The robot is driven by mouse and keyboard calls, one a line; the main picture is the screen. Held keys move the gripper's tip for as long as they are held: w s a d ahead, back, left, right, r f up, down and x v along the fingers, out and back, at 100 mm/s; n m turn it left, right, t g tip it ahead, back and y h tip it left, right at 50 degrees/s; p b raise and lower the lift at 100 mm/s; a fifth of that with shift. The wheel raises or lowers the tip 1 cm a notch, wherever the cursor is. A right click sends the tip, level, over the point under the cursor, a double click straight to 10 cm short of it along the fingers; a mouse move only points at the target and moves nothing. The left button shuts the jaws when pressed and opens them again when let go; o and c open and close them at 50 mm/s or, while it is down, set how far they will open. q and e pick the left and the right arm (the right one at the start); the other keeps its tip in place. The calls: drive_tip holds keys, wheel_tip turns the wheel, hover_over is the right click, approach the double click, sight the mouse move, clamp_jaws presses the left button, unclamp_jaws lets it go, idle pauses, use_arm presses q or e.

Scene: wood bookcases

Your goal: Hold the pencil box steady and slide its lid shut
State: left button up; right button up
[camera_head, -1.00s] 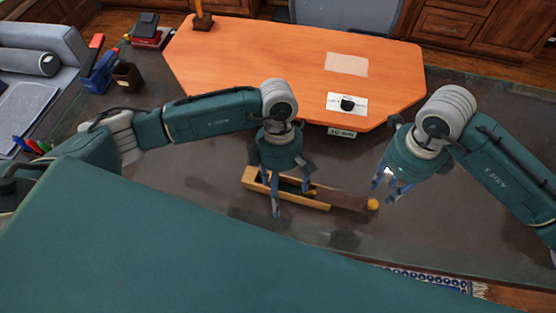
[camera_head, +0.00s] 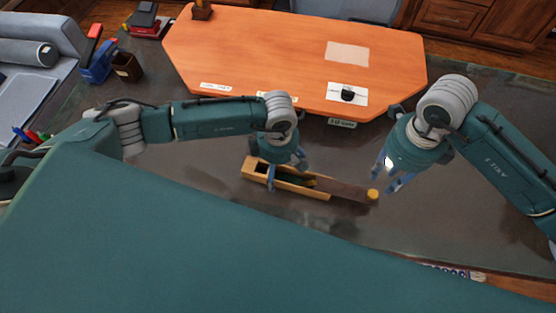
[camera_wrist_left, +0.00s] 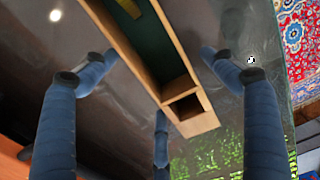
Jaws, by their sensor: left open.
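The pencil box (camera_head: 258,173) is a long, open-topped wooden box with a dark inside, lying on the dark desk. Its dark lid (camera_head: 345,190) sticks far out of the right end, with a yellow knob (camera_head: 373,194) at its tip. My left gripper (camera_head: 284,177) is open over the left part of the box. In the left wrist view, its blue fingers stand apart on either side of the box (camera_wrist_left: 190,120), with gaps to the walls. A yellow item (camera_wrist_left: 129,8) shows inside. My right gripper (camera_head: 391,178) appears open, just right of and above the knob.
An orange desk board (camera_head: 290,60) lies behind the box, with a black knob on a white card (camera_head: 347,97). A dark pen cup (camera_head: 127,68) and a blue holder (camera_head: 99,62) stand at the far left. The desk around the box is clear.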

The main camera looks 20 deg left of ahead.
sight(373, 193)
use_arm(q)
drive_tip(key=shift+f, duration=0.5)
drive_tip(key=c, duration=1.3)
drive_tip(key=shift+c, duration=1)
use_arm(e)
drive_tip(key=shift+o, duration=1.4)
wheel_tip(373, 193, up, 2)
drive_tip(key=shift+w+r, duration=0.1)
wheel_tip(373, 193, down, 12)
drive_tip(key=shift+r, duration=0.1)
